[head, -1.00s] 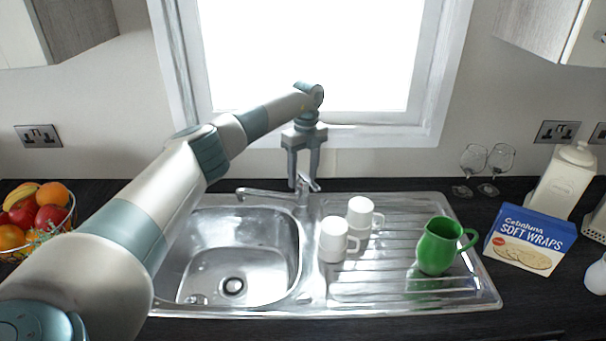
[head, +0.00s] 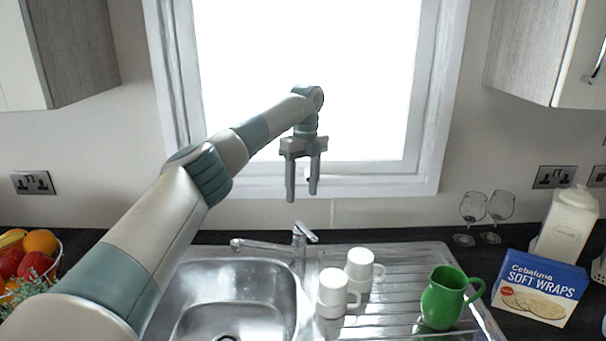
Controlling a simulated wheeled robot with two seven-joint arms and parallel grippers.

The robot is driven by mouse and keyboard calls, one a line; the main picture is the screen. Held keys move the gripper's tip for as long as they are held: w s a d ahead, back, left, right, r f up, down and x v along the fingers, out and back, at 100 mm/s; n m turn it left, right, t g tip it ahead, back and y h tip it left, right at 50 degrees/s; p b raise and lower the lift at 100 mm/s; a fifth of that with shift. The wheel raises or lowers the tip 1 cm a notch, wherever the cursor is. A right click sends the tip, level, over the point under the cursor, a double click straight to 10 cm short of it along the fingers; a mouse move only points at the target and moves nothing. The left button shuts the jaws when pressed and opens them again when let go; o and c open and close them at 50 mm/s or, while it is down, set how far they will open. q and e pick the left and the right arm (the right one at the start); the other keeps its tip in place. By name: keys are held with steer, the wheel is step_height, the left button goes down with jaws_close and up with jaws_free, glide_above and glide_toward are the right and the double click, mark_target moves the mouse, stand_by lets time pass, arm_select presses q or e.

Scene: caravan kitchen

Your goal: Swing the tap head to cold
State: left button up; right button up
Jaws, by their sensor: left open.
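The metal tap (head: 299,243) stands at the back edge of the sink (head: 236,290). Its spout points left over the basin, and its small lever head (head: 306,232) on top tilts to the right. My left gripper (head: 301,192) is open and empty, pointing down above the tap in front of the window. A gap shows between its fingertips and the tap head, so they look apart. My right gripper is not in view.
Two white mugs (head: 332,290) and (head: 360,268) and a green jug (head: 442,300) stand on the drainer right of the tap. Wine glasses (head: 473,212), a wraps box (head: 540,287) and a white canister (head: 568,225) are farther right. A fruit basket (head: 30,262) is at left.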

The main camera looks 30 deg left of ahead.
arm_select(q)
step_height(320, 180, up, 6)
steer(key=shift+w+f+b, duration=0.1)
steer(key=shift+w+b, duration=0.05)
steer(key=shift+b, duration=0.2)
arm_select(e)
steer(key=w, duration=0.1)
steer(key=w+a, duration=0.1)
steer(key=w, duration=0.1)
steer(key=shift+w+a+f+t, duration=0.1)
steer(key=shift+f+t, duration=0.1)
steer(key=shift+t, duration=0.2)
